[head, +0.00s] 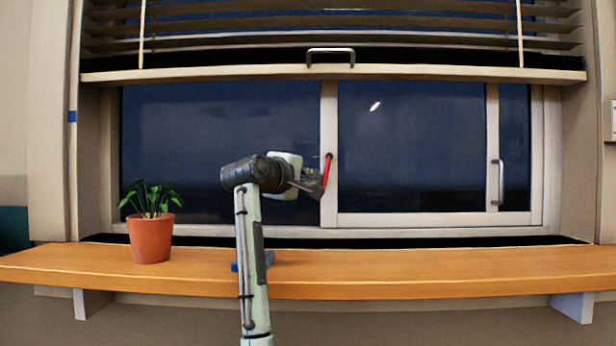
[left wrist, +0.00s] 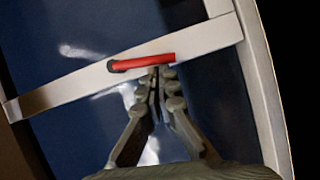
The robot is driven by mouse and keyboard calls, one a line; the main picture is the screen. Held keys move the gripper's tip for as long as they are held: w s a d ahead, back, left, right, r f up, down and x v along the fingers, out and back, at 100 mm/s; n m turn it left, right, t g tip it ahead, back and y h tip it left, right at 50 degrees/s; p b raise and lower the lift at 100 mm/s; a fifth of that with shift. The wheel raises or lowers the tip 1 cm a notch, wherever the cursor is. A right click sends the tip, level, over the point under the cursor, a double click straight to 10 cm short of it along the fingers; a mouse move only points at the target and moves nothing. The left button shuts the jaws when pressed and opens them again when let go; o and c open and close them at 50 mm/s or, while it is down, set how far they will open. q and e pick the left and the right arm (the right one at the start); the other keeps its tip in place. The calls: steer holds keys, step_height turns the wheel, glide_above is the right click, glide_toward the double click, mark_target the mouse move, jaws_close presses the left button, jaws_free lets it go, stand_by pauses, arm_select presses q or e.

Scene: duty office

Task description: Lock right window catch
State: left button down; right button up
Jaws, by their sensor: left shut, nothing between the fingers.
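A red window catch (head: 327,168) is mounted on the upright frame post between the two main panes. It stands nearly upright, leaning slightly, in the head view. In the left wrist view the red catch (left wrist: 145,62) is a bar lying along the pale post, with a dark pivot at its left end. My left gripper (head: 320,188) is at the catch's lower part. In the left wrist view my left gripper's fingertips (left wrist: 161,76) are shut together, empty, right beside the bar near its free end. I cannot tell whether they touch it. My right gripper is not in view.
A wooden sill (head: 430,268) runs below the window. A potted plant (head: 151,238) stands on its left part; the right part is clear. A metal handle (head: 499,182) is on the right frame. Blinds (head: 330,40) with a bottom rail hang above.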

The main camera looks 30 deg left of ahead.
arm_select(q)
steer(key=shift+w+d+f+n+t, duration=0.3)
steer(key=shift+d+n+t, duration=0.1)
steer(key=shift+n, duration=0.5)
